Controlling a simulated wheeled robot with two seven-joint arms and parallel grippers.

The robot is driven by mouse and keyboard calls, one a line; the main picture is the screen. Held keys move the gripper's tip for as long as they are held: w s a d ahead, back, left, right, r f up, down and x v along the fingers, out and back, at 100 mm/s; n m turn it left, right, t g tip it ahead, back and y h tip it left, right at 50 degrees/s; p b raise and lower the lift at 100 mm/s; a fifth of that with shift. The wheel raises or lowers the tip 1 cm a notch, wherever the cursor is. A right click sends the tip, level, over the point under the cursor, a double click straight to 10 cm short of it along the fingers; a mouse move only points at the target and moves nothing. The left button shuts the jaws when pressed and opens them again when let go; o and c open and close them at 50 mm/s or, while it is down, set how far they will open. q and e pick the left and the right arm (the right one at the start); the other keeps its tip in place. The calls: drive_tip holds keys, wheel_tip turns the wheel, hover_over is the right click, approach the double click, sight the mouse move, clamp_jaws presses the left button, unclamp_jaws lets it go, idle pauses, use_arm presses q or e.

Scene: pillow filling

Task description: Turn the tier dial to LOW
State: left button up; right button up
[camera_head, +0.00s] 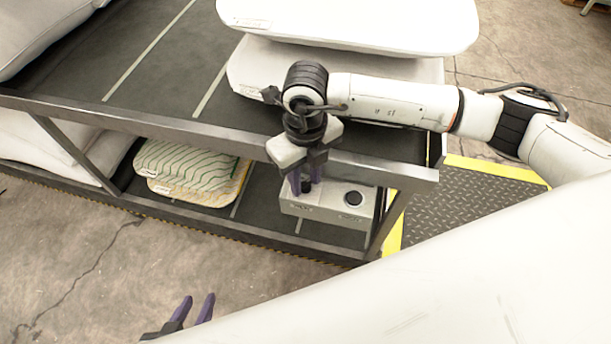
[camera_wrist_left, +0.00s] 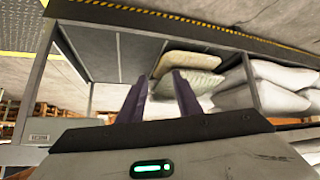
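A grey control box (camera_head: 320,211) sits on the lower shelf of the rack, at its right end in the head view. A round black dial (camera_head: 353,198) stands on the right part of its top. My right gripper (camera_head: 305,186) points down at the left part of the box top. Its purple fingers are apart, with a dark knob-like part (camera_head: 306,187) between them; whether they grip it is unclear. The dial markings are too small to read. My left gripper (camera_head: 199,298) is open and empty, low over the floor; its fingers also show in the left wrist view (camera_wrist_left: 160,90).
The rack's metal front rail (camera_head: 205,130) runs just behind my right gripper. Patterned pillows (camera_head: 190,170) lie left of the box on the lower shelf. White pillows (camera_head: 350,25) lie on the upper deck. The floor in front is clear.

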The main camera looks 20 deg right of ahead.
clamp_jaws()
